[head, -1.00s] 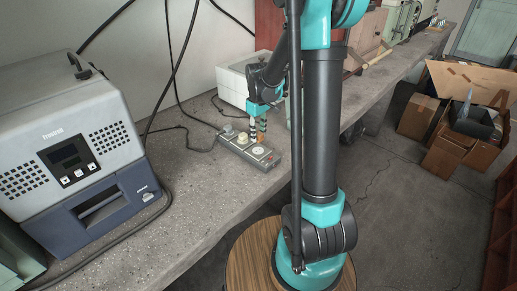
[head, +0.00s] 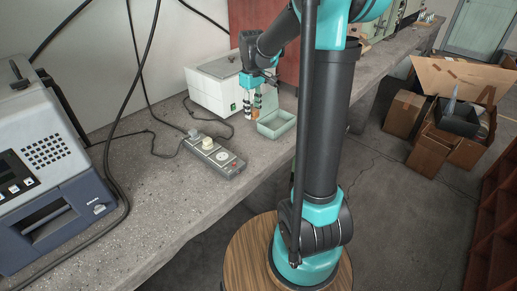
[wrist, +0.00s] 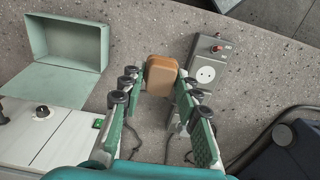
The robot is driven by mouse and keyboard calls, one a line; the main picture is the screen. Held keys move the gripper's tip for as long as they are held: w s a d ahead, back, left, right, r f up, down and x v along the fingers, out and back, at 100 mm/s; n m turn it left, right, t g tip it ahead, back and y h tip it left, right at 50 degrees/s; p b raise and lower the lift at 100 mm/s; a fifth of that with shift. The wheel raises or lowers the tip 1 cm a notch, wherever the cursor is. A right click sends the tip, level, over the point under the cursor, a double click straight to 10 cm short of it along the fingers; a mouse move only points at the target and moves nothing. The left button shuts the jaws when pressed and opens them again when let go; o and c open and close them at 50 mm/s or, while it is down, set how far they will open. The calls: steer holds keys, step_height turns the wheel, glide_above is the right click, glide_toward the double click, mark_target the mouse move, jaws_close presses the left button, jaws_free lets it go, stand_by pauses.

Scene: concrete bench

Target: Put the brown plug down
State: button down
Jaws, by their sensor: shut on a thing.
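My gripper (head: 253,112) is shut on the brown plug (wrist: 161,75), a rounded block held between its fingertips in the wrist view. I cannot tell whether the plug touches the bench. The grey power strip (head: 216,157) lies apart from the gripper, nearer to me and to the left. The strip also shows in the wrist view (wrist: 207,72), with a round empty socket and a red switch.
A cream plug (head: 207,143) sits in the strip. A white box (head: 212,90) with a green switch stands behind the gripper. A blue-grey machine (head: 45,165) and black cables occupy the left. Bare concrete bench (head: 160,205) lies in front of the strip.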

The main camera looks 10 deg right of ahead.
glide_toward(253, 154)
step_height(253, 154, down, 5)
steer(key=shift+w+d+f, duration=0.1)
steer(key=shift+f, duration=0.1)
stand_by(0.4)
steer(key=shift+f, duration=0.35)
steer(key=shift+f, duration=0.25)
steer(key=c, duration=1.1)
jaws_free()
steer(key=shift+r, duration=0.1)
